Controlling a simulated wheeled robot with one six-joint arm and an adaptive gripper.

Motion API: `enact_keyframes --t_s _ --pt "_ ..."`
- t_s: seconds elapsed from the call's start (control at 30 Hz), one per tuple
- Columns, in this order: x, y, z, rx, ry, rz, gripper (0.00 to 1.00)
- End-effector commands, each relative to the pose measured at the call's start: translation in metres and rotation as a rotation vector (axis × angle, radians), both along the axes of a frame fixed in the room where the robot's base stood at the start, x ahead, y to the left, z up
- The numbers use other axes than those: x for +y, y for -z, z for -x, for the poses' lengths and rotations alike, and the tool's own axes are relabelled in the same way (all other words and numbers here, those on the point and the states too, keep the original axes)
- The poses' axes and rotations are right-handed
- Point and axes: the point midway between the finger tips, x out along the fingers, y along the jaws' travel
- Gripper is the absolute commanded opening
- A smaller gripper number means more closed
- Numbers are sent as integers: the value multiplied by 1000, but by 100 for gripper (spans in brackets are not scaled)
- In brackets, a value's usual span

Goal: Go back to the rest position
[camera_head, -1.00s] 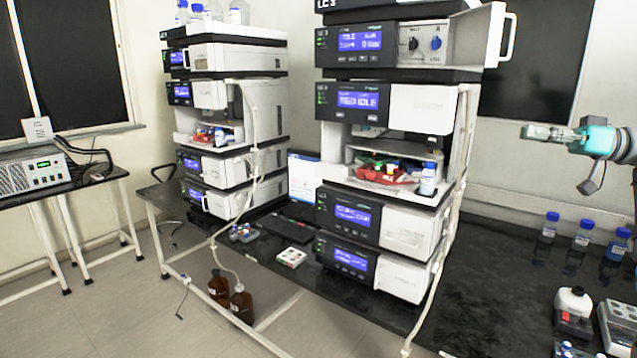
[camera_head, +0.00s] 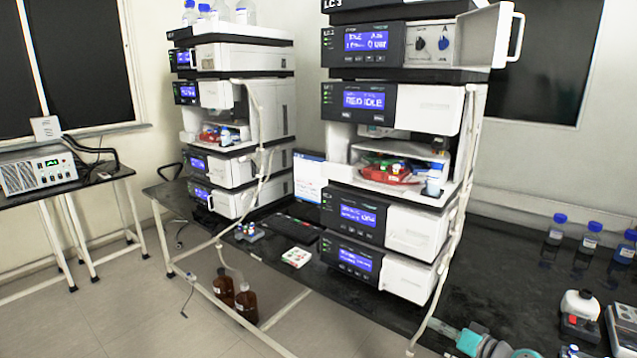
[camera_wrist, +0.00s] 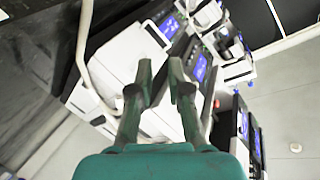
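My gripper (camera_head: 432,326) is low at the front right in the head view, near the front edge of the black bench and right of the nearer instrument stack. In the wrist view its two green fingers (camera_wrist: 160,75) stand apart with a gap between them. Nothing shows held between the fingers. The white instrument stack (camera_wrist: 115,62) shows behind and beyond the fingers, tilted in the picture.
The nearer column stack (camera_head: 420,232) has a white door swung open at the top right and a bay with a red tray (camera_head: 385,174). The farther stack (camera_head: 262,110) is left.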

Motion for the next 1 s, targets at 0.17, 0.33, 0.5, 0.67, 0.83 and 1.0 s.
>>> enact_keyframes --t_s 0.17,0.33,0.5,0.67,0.83,1.0 --pt "28 73 45 65 91 32 17" --pt "50 128 94 111 175 76 17" --pt "68 170 151 145 250 130 17" --pt "83 197 209 163 313 187 17" --pt "95 212 273 168 369 253 17" --pt "104 213 336 160 414 322 17"
